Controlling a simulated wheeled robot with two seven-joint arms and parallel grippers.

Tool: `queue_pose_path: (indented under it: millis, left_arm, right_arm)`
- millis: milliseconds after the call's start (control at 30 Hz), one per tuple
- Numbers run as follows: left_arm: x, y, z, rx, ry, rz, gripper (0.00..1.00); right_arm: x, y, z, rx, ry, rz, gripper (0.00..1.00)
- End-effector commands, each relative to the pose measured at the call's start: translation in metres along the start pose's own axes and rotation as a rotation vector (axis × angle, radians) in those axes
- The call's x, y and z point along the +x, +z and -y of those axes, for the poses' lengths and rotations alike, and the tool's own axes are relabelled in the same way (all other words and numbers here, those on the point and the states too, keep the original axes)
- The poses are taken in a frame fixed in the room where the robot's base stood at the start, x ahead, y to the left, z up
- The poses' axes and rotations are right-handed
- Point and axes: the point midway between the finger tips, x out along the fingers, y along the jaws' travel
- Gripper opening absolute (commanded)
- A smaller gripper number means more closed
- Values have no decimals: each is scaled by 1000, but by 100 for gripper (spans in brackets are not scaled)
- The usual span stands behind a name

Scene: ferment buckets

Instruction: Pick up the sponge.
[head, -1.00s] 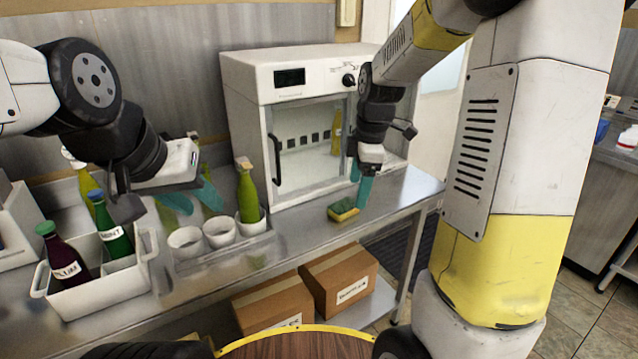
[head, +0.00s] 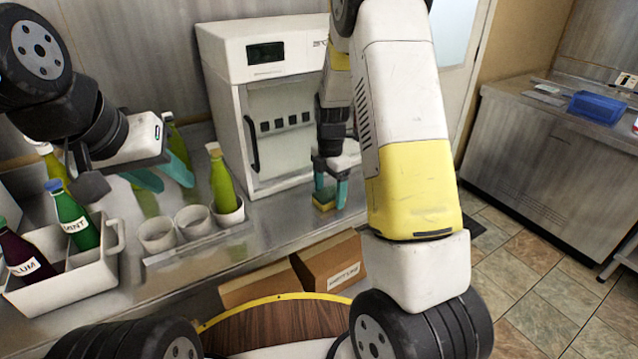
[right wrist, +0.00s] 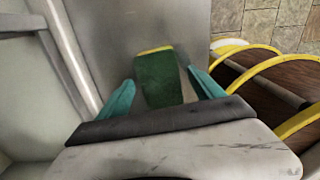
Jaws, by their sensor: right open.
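The sponge (head: 324,200), yellow with a green face, lies on the steel counter in front of the white cabinet in the head view. My right gripper (head: 331,203) is over it with its teal fingers pointing down, one on each side. In the right wrist view the sponge (right wrist: 160,80) shows its green face between the two open fingers (right wrist: 163,98), with gaps at both sides. My left gripper (head: 168,184) is above the counter at the left, its two teal fingers apart and nothing between them.
The white cabinet (head: 222,75) stands behind the sponge. A holder with white cups (head: 194,222) and a green bottle (head: 221,180) is to the left. A white caddy (head: 90,262) holds bottles. Cardboard boxes (head: 330,268) sit below the counter.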

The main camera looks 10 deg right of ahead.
Motion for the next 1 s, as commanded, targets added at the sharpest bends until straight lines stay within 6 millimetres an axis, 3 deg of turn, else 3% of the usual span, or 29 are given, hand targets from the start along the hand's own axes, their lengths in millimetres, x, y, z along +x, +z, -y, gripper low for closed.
queue_pose_path:
  millis: [300, 633, 1000]
  left_arm:
    - [0, 0, 0, 0, 0, 0, 36]
    - [0, 0, 0, 0, 0, 0, 36]
    - [0, 0, 0, 0, 0, 0, 36]
  right_arm:
    - [6, 0, 0, 1, 1, 0, 76]
    - [6, 0, 0, 1, 1, 0, 13]
    - [2, 0, 0, 1, 3, 0, 12]
